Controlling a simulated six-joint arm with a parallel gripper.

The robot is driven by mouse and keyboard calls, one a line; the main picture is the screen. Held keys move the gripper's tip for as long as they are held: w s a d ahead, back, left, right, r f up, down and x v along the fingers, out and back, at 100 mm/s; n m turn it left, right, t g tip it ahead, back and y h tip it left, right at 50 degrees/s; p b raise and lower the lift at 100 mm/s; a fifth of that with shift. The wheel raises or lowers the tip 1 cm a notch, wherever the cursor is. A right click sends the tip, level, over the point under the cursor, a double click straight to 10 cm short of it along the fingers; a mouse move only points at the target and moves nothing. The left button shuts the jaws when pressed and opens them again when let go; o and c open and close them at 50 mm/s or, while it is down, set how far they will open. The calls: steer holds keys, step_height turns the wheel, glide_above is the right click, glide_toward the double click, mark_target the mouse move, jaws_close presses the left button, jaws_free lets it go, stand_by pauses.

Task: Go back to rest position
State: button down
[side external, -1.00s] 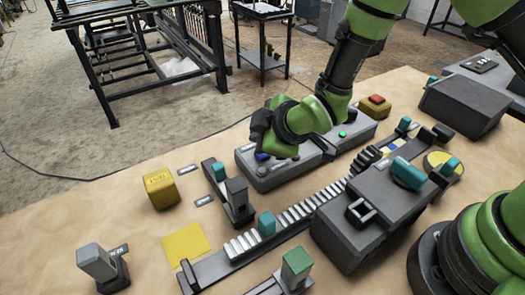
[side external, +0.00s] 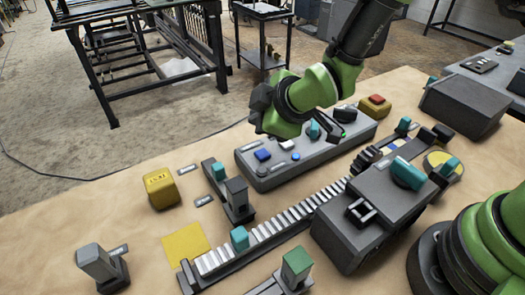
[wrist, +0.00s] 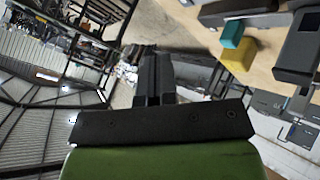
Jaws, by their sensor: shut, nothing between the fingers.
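My gripper (side external: 337,131) is raised over the grey button console (side external: 262,182), its dark fingers angled down to the right. In the wrist view my gripper (wrist: 153,58) has its two dark fingers together with nothing between them. The slatted gate (side external: 285,222) lies in its dark track on the table, with a teal block (side external: 240,238) near its left end. My gripper is apart from the gate. Whether the fingertips clear the console surface is hard to tell.
A yellow block (side external: 161,188) and a yellow square (side external: 186,244) are on the left of the table. A dark grey housing (side external: 350,228) with a teal knob (side external: 407,173) stands at the right. A red button (side external: 376,99) sits at the back. The front left tabletop is mostly bare.

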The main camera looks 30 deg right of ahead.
steer(key=shift+d+r, duration=0.15)
steer(key=shift+r, duration=0.25)
steer(key=s+d+r+m, duration=0.3)
steer(key=r+m, duration=0.1)
steer(key=r, duration=0.3)
steer(key=s+d+r+m, duration=0.3)
steer(key=r, duration=0.3)
steer(key=s+d+r+m, duration=0.1)
steer(key=s+d+m, duration=0.1)
steer(key=s, duration=0.3)
steer(key=s+d+r+m+g, duration=0.1)
steer(key=s+d+r+m, duration=0.1)
steer(key=s, duration=0.4)
steer(key=s+d+r+m, duration=0.2)
steer(key=s+m, duration=0.2)
steer(key=s, duration=0.2)
steer(key=shift+m+g, duration=0.3)
steer(key=shift+g, duration=0.1)
stand_by(1.3)
